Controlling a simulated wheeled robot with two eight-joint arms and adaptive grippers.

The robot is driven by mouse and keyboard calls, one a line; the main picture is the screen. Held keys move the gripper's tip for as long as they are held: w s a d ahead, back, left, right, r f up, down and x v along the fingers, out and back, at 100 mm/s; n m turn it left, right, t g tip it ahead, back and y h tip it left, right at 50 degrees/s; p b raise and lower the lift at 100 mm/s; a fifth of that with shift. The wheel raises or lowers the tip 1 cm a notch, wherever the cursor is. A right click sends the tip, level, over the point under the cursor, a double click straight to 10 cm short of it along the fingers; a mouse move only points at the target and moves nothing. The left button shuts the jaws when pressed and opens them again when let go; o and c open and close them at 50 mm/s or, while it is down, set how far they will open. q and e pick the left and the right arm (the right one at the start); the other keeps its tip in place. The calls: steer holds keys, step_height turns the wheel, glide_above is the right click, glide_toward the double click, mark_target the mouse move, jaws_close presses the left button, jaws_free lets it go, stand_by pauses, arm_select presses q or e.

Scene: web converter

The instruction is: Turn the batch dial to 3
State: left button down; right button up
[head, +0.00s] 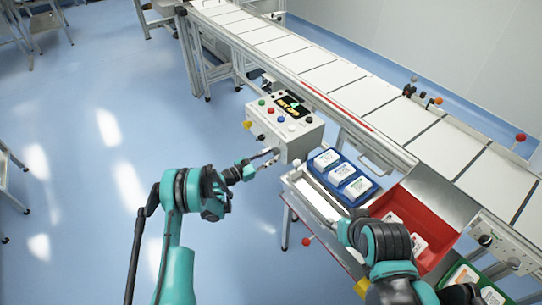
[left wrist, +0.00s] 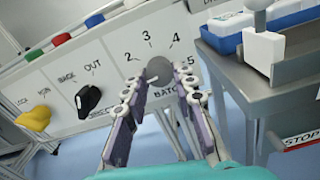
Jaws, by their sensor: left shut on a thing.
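The batch dial (left wrist: 160,66) is a grey round knob on the white front panel of the control box (head: 297,140). The numbers 2, 3, 4 and 5 are printed around it, with "BATCH" partly covered below. My left gripper (left wrist: 171,72) is shut on the dial, with one finger at each side. In the head view my left gripper (head: 268,158) reaches the lower front of the box. The fingers cover part of the dial, and I cannot tell which number it points to. My right arm is at the lower right; its gripper (head: 474,295) is partly cut off by the frame's bottom edge.
A black knob (left wrist: 88,98) marked OUT and BACK and a yellow knob (left wrist: 33,117) sit left of the dial. Coloured buttons and a display (head: 290,107) top the box. A blue tray (head: 322,172) and red bin (head: 437,212) stand to the right, beside the conveyor (head: 330,75).

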arm_select(q)
steer(key=m, duration=0.9)
steer(key=shift+w, duration=0.1)
steer(key=m, duration=0.5)
steer(key=shift+r, duration=0.1)
steer(key=m, duration=0.4)
steer(key=shift+r+m, duration=0.1)
steer(key=shift+m, duration=0.3)
steer(key=c, duration=1.2)
jaws_free()
steer(key=shift+a, duration=0.1)
